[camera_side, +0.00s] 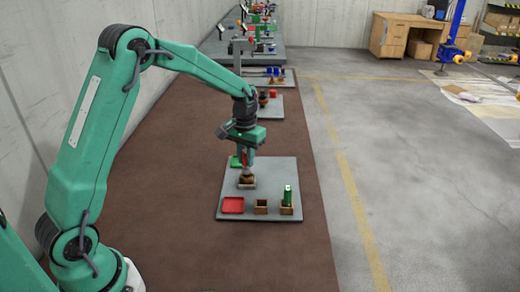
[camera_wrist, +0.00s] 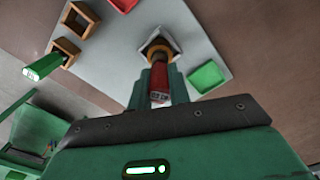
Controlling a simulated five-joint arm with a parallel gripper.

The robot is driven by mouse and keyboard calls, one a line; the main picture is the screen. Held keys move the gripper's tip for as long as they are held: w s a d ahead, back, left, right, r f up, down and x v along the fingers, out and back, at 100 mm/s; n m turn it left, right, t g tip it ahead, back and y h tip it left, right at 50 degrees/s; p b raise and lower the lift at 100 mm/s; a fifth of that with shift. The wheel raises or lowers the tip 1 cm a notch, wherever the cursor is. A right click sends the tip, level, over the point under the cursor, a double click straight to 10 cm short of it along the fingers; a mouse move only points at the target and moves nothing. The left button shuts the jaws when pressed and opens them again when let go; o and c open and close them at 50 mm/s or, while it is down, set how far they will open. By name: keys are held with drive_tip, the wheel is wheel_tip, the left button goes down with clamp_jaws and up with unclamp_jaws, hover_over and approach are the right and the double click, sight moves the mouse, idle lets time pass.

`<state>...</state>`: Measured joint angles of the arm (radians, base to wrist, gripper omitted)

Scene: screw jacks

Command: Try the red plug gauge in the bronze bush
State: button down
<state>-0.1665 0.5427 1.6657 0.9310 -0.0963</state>
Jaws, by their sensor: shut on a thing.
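My gripper (camera_side: 244,158) points down over the grey board and is shut on the red plug gauge (camera_wrist: 160,82). The wrist view shows its two green fingers (camera_wrist: 159,88), one on each side of the gauge. The bronze bush (camera_wrist: 157,46) sits in a pale square holder, directly below the gauge; it also shows in the side view (camera_side: 247,179). The gauge's lower end meets the bush's mouth in the picture. How far it is inside, if at all, is hidden.
A red tray (camera_side: 233,205), an empty wooden box (camera_side: 260,207) and a wooden box (camera_side: 287,210) holding an upright green plug gauge (camera_side: 288,195) line the board's near edge. A green tray (camera_wrist: 206,77) lies beside the bush. More boards with parts stand further back.

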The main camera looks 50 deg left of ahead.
drive_tip(key=shift+r, duration=0.3)
drive_tip(key=shift+r, duration=1.95)
